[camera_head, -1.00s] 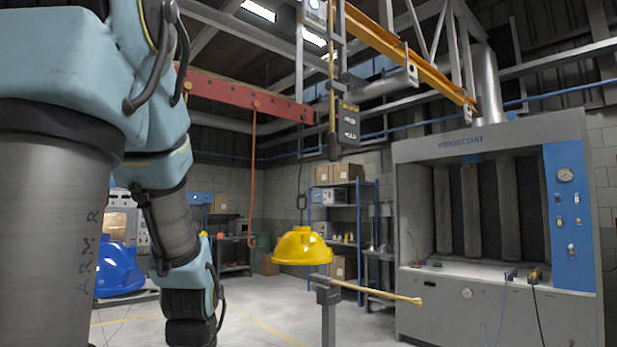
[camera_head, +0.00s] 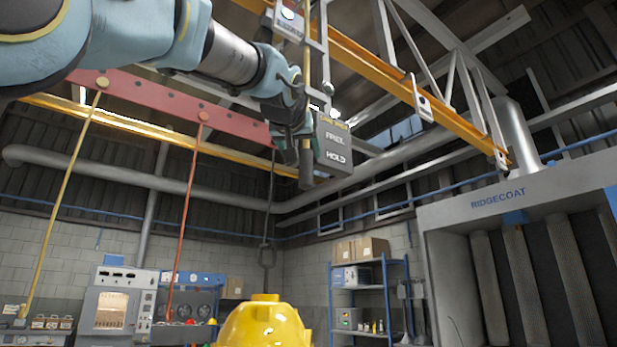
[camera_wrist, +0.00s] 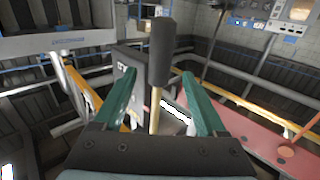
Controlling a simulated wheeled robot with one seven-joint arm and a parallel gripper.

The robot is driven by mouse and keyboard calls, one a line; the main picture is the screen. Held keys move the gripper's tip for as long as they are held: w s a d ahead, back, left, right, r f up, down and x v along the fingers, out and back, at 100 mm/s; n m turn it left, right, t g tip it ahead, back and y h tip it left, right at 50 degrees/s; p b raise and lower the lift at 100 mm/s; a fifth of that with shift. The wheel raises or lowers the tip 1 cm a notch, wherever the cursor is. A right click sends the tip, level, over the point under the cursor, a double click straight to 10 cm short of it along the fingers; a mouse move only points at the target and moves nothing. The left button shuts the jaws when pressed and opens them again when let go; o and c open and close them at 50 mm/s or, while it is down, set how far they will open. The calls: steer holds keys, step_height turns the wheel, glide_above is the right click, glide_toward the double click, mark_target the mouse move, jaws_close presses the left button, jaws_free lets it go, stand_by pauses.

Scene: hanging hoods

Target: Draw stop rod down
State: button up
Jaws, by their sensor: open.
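The stop rod is a thin yellow rod (camera_head: 325,45) with a dark grey cylindrical handle (camera_head: 307,168) at its lower end. It hangs beside a dark sign box (camera_head: 335,145) with a line reading HOLD. My gripper (camera_head: 297,145) is raised at the rod's lower part, next to the handle. In the wrist view my gripper (camera_wrist: 160,76) is open, with a teal finger on each side. The rod (camera_wrist: 155,110) and handle (camera_wrist: 162,52) appear between the fingers, with gaps on both sides. I cannot tell whether anything touches.
A red beam (camera_head: 150,100) and an orange rail (camera_head: 400,80) run overhead near my arm. A grey booth (camera_head: 450,225) stands right, blue shelving (camera_head: 370,300) behind.

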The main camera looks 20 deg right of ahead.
mark_target(308, 170)
steer(key=p+x, duration=0.3)
steer(key=x, duration=0.7)
steer(key=shift+f, duration=0.1)
jaws_close()
stand_by(0.3)
stand_by(0.9)
